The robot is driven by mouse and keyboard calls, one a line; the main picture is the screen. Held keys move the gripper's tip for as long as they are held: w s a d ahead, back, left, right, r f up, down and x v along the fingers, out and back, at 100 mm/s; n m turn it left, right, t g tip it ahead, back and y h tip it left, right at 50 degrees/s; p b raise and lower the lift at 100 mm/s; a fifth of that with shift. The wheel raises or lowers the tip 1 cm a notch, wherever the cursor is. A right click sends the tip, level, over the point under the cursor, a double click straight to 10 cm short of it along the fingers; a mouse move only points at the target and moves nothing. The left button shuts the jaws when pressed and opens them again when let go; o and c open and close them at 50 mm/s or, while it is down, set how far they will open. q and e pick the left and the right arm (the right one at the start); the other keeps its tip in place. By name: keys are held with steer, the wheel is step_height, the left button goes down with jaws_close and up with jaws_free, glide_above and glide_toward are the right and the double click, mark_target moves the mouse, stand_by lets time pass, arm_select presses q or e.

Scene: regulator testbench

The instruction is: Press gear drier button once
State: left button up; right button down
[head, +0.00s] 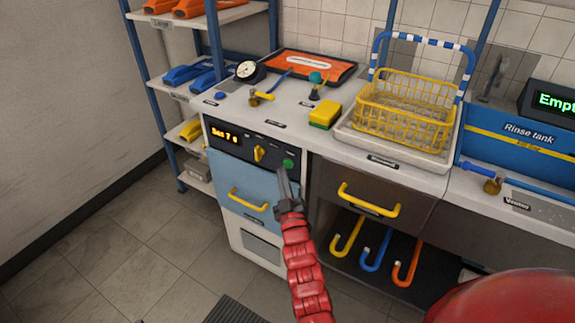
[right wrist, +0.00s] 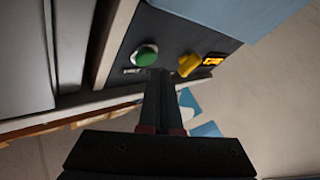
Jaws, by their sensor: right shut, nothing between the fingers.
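The gear drier is the cabinet with a black control panel (head: 225,138) and a light blue door (head: 236,188). Its round green button (head: 288,163) is at the panel's right end; it also shows in the right wrist view (right wrist: 146,56). A yellow knob (head: 259,153) and an orange lit display (head: 224,135) are left of it. My right gripper (head: 282,171) is shut and empty, its tips just below the button. In the right wrist view the fingertips (right wrist: 160,74) are close beside the button; I cannot tell whether they touch it. My left gripper is not in view.
A yellow handle (head: 249,199) sticks out from the drier door. A drawer with a yellow handle (head: 368,201) is to the right, above several coloured hooks (head: 376,250). On the counter are a yellow basket (head: 405,110), a sponge (head: 325,114) and a gauge (head: 249,71).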

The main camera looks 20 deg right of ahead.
steer(key=shift+w+d, duration=0.3)
steer(key=shift+d, duration=0.05)
steer(key=shift+w+d, duration=0.25)
steer(key=shift+d, duration=0.1)
stand_by(1.0)
stand_by(0.3)
steer(key=shift+s+a+b, duration=0.4)
steer(key=shift+s+a, duration=0.15)
steer(key=shift+a, duration=0.15)
steer(key=shift+s+a+b, duration=0.15)
steer(key=shift+s+a, duration=0.6)
steer(key=shift+a, duration=0.25)
steer(key=shift+s+a+b, duration=0.15)
steer(key=shift+s+a, duration=0.6)
steer(key=shift+a, duration=0.25)
